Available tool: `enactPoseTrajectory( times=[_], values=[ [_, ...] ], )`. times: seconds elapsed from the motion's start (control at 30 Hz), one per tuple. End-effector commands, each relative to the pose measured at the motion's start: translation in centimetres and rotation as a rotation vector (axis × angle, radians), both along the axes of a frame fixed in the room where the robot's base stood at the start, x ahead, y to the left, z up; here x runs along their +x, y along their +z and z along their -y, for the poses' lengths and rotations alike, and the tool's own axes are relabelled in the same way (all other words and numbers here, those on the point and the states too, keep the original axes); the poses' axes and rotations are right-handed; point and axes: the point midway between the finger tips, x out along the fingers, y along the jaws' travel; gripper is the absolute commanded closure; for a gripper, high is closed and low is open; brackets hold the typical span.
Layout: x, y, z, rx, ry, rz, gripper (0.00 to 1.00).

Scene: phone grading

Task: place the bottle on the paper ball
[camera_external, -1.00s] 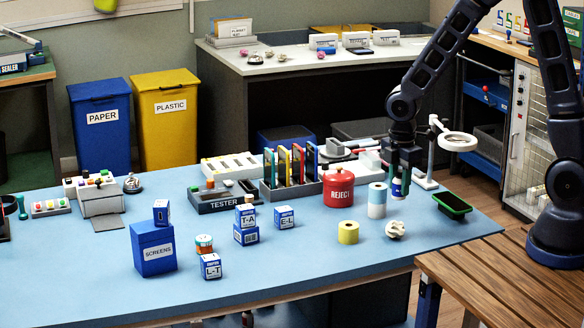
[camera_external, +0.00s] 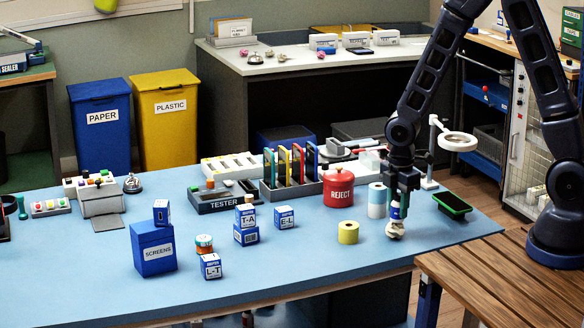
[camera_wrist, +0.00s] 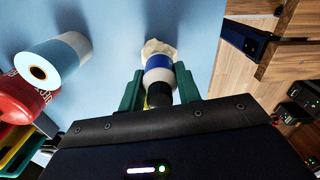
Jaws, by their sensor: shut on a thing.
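The bottle (camera_external: 396,211) is small and white with a blue band. It also shows in the wrist view (camera_wrist: 160,68), with its dark cap end toward my wrist. My gripper (camera_external: 400,200) is shut on the bottle, its green fingers on either side of it. The crumpled cream paper ball (camera_external: 394,231) lies on the blue table directly under the bottle. In the wrist view the paper ball (camera_wrist: 155,46) shows just beyond the bottle's far end. The bottle looks upright and at or very near the paper ball's top; I cannot tell whether they touch.
On the blue table (camera_external: 300,285), a yellow roll (camera_external: 348,232), a white-and-blue roll (camera_external: 377,200) and a red REJECT canister (camera_external: 339,188) stand left of my gripper. A green-edged black tray (camera_external: 452,205) lies to the right. A wooden bench (camera_external: 500,270) adjoins the front right.

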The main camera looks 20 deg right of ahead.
Motion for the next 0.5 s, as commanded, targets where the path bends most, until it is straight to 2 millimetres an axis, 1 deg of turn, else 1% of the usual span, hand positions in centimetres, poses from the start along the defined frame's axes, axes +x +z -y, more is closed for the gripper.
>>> enactPoseTrajectory(
  times=[0.07, 0.1, 0.17, 0.2, 0.5],
  values=[
    [-0.01, -0.20, 0.01, 0.000, 0.000, -0.001, 0.89],
    [-0.02, -0.25, 0.01, 0.000, 0.000, -0.001, 0.65],
    [-0.01, -0.21, 0.00, 0.000, 0.000, 0.000, 0.53],
    [-0.01, -0.21, 0.00, 0.000, 0.000, 0.000, 0.45],
    [0.00, -0.15, -0.01, 0.000, 0.000, 0.000, 0.45]
  ],
)
